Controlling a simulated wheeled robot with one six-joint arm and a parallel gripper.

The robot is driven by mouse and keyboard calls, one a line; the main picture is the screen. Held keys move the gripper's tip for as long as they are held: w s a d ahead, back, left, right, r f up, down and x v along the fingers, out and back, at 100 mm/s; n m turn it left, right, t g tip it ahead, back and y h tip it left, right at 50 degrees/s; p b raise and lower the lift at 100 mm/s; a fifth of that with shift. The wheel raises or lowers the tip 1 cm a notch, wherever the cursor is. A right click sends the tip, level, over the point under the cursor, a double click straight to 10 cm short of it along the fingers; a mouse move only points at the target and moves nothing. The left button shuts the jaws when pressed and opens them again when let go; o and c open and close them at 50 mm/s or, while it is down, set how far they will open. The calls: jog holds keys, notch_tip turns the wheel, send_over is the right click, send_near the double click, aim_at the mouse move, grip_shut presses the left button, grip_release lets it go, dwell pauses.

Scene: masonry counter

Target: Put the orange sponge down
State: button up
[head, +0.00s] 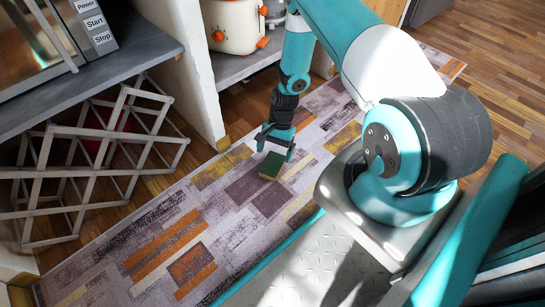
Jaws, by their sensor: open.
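The sponge (271,167) is a small block with a dark green top and an orange-tan side. It appears to be on the patterned rug (240,213), below my gripper. My gripper (274,148) points down just above and behind the sponge, with its jaws open. Whether a fingertip still touches the sponge cannot be told at this size.
A white wooden lattice rack (80,178) stands at the left under a grey counter (115,62). A white wall end (195,85) stands behind the rug. A cream appliance with orange knobs (236,26) sits on a shelf. The rug's front left is clear.

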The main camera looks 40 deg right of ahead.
jog(key=w+a+r+n+p, duration=0.1)
jog(key=w+r+n, duration=0.1)
jog(key=r, duration=0.7)
jog(key=w+a+r+n+p, duration=0.2)
jog(key=w+r, duration=0.1)
jog(key=r, duration=0.6)
jog(key=s+a+r+n+t, duration=0.1)
jog(key=a+r+n, duration=0.2)
jog(key=a+r, duration=0.35)
jog(key=s+a+r+n, duration=0.2)
jog(key=a+r+n, duration=0.1)
jog(key=r, duration=0.6)
jog(key=s+a+r+n, duration=0.5)
jog(key=s+r, duration=0.2)
jog(key=s, duration=0.2)
jog(key=s+a+r+n, duration=0.5)
jog(key=s+r, duration=0.2)
jog(key=s, duration=0.3)
jog(key=shift+r+t, duration=0.2)
jog(key=shift+t, duration=0.2)
jog(key=shift+d, duration=0.1)
